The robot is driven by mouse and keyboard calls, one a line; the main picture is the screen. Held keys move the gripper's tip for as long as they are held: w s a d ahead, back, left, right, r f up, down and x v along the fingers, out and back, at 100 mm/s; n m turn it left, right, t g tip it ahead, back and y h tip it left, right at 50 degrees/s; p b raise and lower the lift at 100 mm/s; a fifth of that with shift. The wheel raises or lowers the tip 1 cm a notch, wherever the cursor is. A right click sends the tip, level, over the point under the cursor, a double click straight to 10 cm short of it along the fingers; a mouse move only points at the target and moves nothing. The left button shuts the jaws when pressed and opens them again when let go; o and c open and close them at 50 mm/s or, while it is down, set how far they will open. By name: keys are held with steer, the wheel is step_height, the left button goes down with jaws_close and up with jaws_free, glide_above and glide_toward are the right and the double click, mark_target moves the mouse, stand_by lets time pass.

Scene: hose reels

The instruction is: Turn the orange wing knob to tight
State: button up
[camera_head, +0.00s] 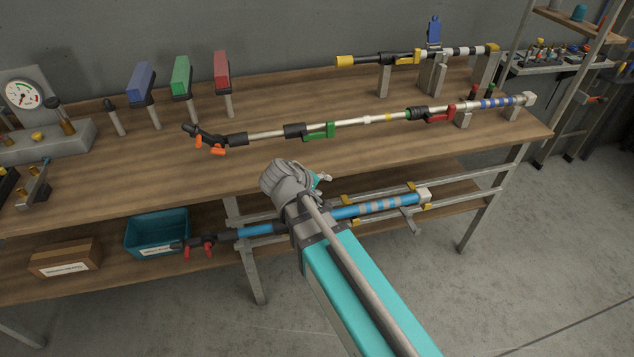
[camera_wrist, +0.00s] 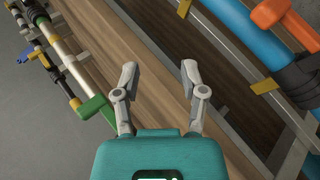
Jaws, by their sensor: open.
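An orange wing knob (camera_head: 214,150) sits under the black left end of a long pole on the bench top. Its two orange wings show in the head view; which way tight lies cannot be read. The pole (camera_head: 280,133) has a silver tube, green and red clamps and a blue-striped right end. My gripper (camera_head: 322,179) is in front of the bench edge, to the right of and lower than the knob, apart from it. In the wrist view my gripper (camera_wrist: 160,72) is open with nothing between the fingers.
A blue pole (camera_head: 375,207) with a red knob (camera_head: 201,247) lies at the lower shelf, partly hidden by my arm. A teal bin (camera_head: 158,232) and cardboard box (camera_head: 66,258) stand there too. Blue, green and red upright blocks (camera_head: 181,77) stand behind the knob. Bare wood surrounds it.

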steer(key=o, duration=0.4)
steer(key=n+t+y+b, duration=0.7)
steer(key=n+t+y, duration=0.4)
steer(key=n, duration=1.6)
glide_toward(218, 154)
steer(key=v, duration=0.2)
steer(key=shift+s+d+r, duration=0.1)
steer(key=shift+s+r, duration=0.15)
steer(key=shift+s, duration=0.15)
steer(key=shift+w+m, duration=0.1)
steer(key=shift+m, duration=0.2)
steer(key=x, duration=1.3)
steer(key=shift+w+f, duration=0.15)
steer(key=shift+w, duration=0.15)
steer(key=c, duration=1.1)
